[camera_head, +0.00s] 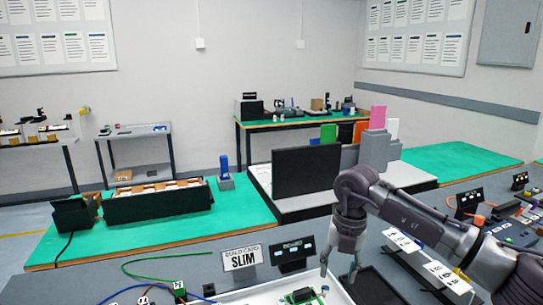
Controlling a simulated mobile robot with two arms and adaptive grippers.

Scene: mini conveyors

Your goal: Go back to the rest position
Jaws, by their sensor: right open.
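My right arm comes in from the right edge and bends down at the elbow. My right gripper (338,268) hangs from it, pointing down, with its two fingers spread apart and nothing seen between them. It is over the right part of a white tray (256,296) at the bottom edge of the view. A green circuit board (301,297) lies in this tray, left of and below the fingers. I cannot tell how high the fingers are above the tray. My left gripper and arm are not in view.
Signs, one reading SLIM (241,258), stand behind the tray. A dark flat tray (374,287) lies right of the gripper. A black panel (307,172) stands behind the arm. Small parts and cables crowd the right. A long black box (158,204) sits on the green mat (150,238).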

